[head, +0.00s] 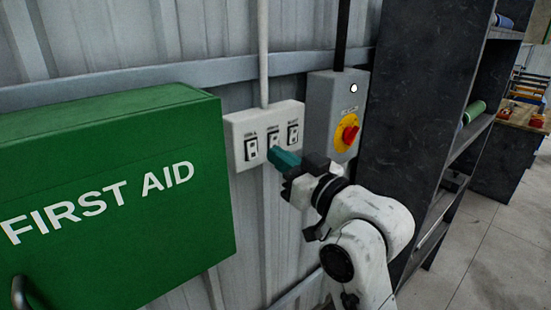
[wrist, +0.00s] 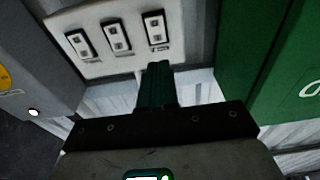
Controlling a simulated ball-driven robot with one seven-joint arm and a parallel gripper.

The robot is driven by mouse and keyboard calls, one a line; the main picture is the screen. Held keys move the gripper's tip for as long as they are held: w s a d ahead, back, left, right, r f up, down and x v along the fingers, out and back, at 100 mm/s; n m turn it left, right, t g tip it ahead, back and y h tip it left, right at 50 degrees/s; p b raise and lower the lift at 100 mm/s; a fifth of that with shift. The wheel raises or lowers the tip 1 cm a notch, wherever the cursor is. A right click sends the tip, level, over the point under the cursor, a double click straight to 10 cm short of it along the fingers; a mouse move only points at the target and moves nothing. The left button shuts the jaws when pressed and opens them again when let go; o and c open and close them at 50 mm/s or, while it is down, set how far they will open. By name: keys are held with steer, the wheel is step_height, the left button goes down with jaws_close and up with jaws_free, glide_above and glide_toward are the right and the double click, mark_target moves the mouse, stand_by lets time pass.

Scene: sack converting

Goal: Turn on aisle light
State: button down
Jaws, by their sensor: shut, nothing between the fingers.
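A white switch plate (head: 236,133) with three rocker switches in a row is on the corrugated wall. In the head view there is a left switch (head: 251,149), a middle switch (head: 273,137) and a right switch (head: 293,134). Their small labels are too blurred to read surely, and I cannot tell which way each rocker is set. My gripper (head: 272,153) is shut and empty, its teal fingers in front of the plate and hiding the lower part of the middle switch. The wrist view shows the fingertips (wrist: 160,65) near the plate's edge; contact cannot be told.
A green first aid box (head: 110,200) juts out at the left. A grey box (head: 320,110) with a red knob (head: 350,134) on yellow sits close to the right of the plate. A dark shelf unit (head: 415,90) stands further right. Open floor (head: 490,250) shows beyond it.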

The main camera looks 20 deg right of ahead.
steer(key=s+d+r+b, duration=0.1)
steer(key=s+d, duration=0.1)
steer(key=s, duration=0.5)
steer(key=shift+s+d+b, duration=0.3)
steer(key=shift+s+b, duration=0.05)
steer(key=s+d+f+m+g+h, duration=0.1)
steer(key=s+f+g, duration=0.2)
steer(key=f, duration=0.7)
steer(key=s+f+m+g+h, duration=0.1)
steer(key=s+f+g+h, duration=0.15)
steer(key=f, duration=0.75)
steer(key=s+d+f+m+g, duration=0.1)
steer(key=s+f+g, duration=0.25)
steer(key=f, duration=0.65)
steer(key=s+d+f+g+h, duration=0.1)
steer(key=s+f+g, duration=0.3)
steer(key=s+f, duration=0.3)
steer(key=s+d+f+m+g+h, duration=0.1)
steer(key=s+f+g, duration=0.3)
steer(key=s, duration=0.9)
step_height(320, 180, down, 4)
steer(key=shift+s+d+r+h, duration=0.2)
steer(key=shift+s+d+h, duration=0.15)
steer(key=shift+d, duration=0.4)
steer(key=c, duration=1.8)
jaws_free()
